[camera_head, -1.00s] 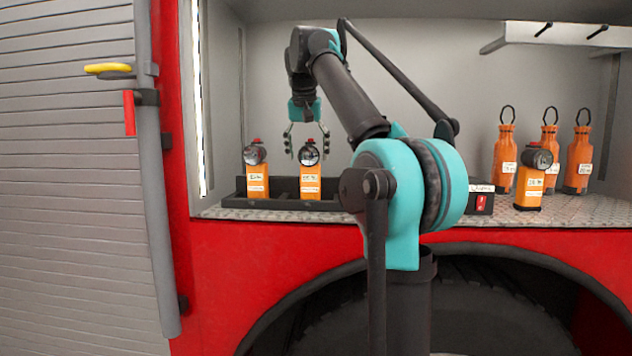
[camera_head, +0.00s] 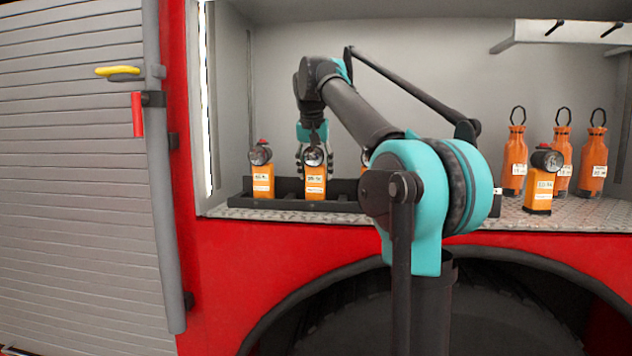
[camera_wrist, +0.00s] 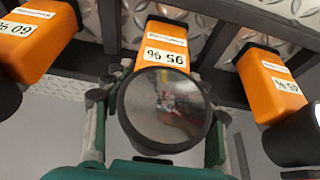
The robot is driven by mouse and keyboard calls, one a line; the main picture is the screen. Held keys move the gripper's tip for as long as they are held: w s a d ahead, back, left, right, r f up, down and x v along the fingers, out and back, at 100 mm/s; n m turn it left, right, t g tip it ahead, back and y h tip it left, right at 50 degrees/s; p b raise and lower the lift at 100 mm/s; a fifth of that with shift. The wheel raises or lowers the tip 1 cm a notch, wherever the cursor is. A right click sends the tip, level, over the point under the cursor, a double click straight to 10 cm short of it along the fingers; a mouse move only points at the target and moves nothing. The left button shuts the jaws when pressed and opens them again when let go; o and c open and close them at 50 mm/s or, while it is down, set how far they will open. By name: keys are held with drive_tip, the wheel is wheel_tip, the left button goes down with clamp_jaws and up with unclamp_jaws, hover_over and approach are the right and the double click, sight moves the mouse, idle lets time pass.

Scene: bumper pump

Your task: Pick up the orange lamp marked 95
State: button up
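The orange lamp marked 95 (camera_wrist: 162,48) stands in the rack between two other orange lamps in the wrist view. Its round dark lens head faces the wrist camera and covers part of its body. In the head view it is the middle lamp (camera_head: 316,186), upright. My gripper (camera_head: 315,165) is lowered over it, one finger on each side of the lamp's head. In the wrist view my gripper (camera_wrist: 160,90) looks open, the fingers close beside the head. Contact cannot be made out clearly.
Neighbouring lamps stand close on both sides: one marked 60 (camera_wrist: 30,42) and another (camera_wrist: 272,85). The black rack (camera_head: 290,203) holds them. Further right stand another orange lamp (camera_head: 540,190) and several orange bottles (camera_head: 514,165). A shelf bracket (camera_head: 570,32) hangs above.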

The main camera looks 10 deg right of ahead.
clamp_jaws()
drive_tip(key=shift+r, duration=0.15)
